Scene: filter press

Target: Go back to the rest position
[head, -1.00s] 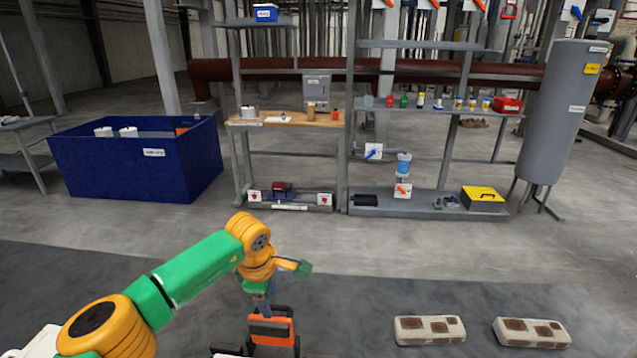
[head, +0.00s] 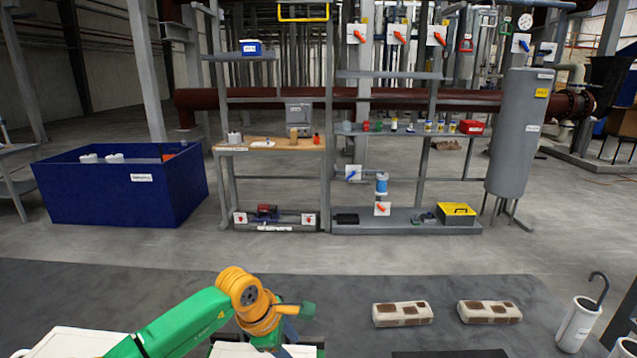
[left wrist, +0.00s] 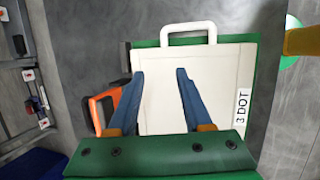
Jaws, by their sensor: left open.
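My left gripper (head: 287,335) is at the bottom of the head view, pointing down. In the left wrist view its two blue fingers (left wrist: 160,76) are spread apart with nothing between them. Beyond the fingers is a white panel (left wrist: 222,70) with a handle at its top edge and a label that reads "3 DOT". Whether the fingers touch the panel is unclear. An orange-handled thing (left wrist: 97,108) shows beside the left finger, partly hidden behind it. My right gripper is not in view.
Two brown-and-white blocks (head: 402,314) lie on the dark floor strip at right, near an umbrella stand (head: 578,325). Shelving (head: 328,180), a blue bin (head: 120,190) and a grey tank (head: 519,135) stand farther back. The floor between is clear.

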